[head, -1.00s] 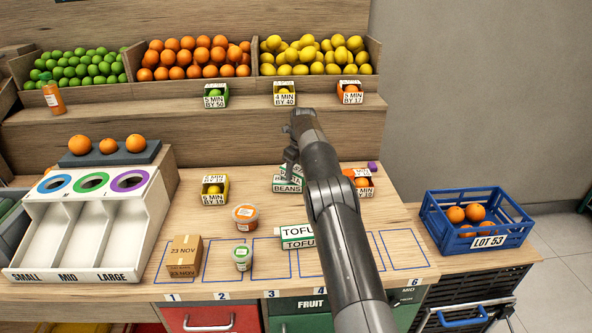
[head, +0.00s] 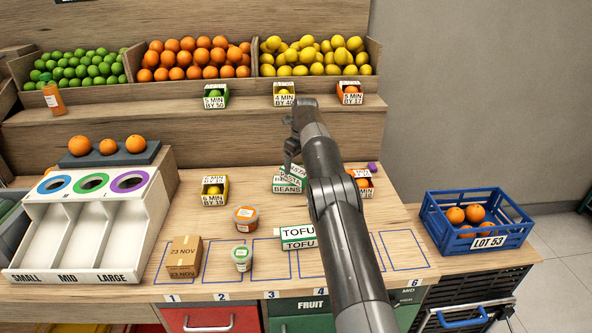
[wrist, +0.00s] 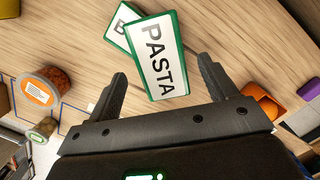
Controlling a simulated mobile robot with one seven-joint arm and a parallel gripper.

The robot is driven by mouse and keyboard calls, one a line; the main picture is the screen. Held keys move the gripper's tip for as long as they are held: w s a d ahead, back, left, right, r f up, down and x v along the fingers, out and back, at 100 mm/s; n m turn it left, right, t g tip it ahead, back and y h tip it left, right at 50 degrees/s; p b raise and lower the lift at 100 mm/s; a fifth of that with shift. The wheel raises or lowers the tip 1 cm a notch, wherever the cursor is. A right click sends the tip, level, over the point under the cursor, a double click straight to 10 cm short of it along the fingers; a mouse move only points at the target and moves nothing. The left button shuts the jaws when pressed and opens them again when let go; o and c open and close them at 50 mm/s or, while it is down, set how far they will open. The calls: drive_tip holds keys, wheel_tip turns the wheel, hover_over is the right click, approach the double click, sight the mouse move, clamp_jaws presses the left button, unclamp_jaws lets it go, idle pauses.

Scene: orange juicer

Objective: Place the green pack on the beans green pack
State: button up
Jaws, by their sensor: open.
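The green-edged PASTA pack (wrist: 156,54) lies over the green-edged BEANS pack (wrist: 124,28), turned at an angle to it. My gripper (wrist: 162,70) is open. Its fingers are apart on either side of the PASTA pack's near end, with no visible contact.
A TOFU pack (head: 298,238), an orange tub (head: 246,218), a small green-labelled tub (head: 242,258) and a carton (head: 184,257) stand nearer the front. A yellow box (head: 215,190) is left of the packs; an orange box (head: 361,183) is close right.

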sight(299, 171)
drive_tip(key=r, duration=0.4)
drive_tip(key=shift+s+d, duration=0.2)
drive_tip(key=shift+d, duration=0.05)
drive_tip(key=s+d+r+n+t, duration=0.1)
drive_tip(key=s+d+r+n, duration=0.1)
drive_tip(key=s+r+n, duration=0.4)
drive_tip(key=s+d+r+n, duration=0.2)
drive_tip(key=s+r, duration=0.6)
drive_tip(key=s, duration=0.1)
drive_tip(key=s+d+r+n+t, duration=0.1)
drive_tip(key=s+d+r+n, duration=0.25)
drive_tip(key=s+r, duration=0.45)
drive_tip(key=s+f+n+t, duration=0.1)
drive_tip(key=s+n, duration=0.7)
drive_tip(key=s, duration=1)
drive_tip(key=s+f+n, duration=0.3)
drive_tip(key=s+f, duration=0.2)
drive_tip(key=s, duration=0.3)
drive_tip(key=s+f+n+t+h, duration=0.1)
drive_tip(key=s+f+n, duration=0.3)
drive_tip(key=s, duration=0.4)
drive_tip(key=shift+a+f, duration=0.2)
drive_tip(key=shift+f, duration=0.4)
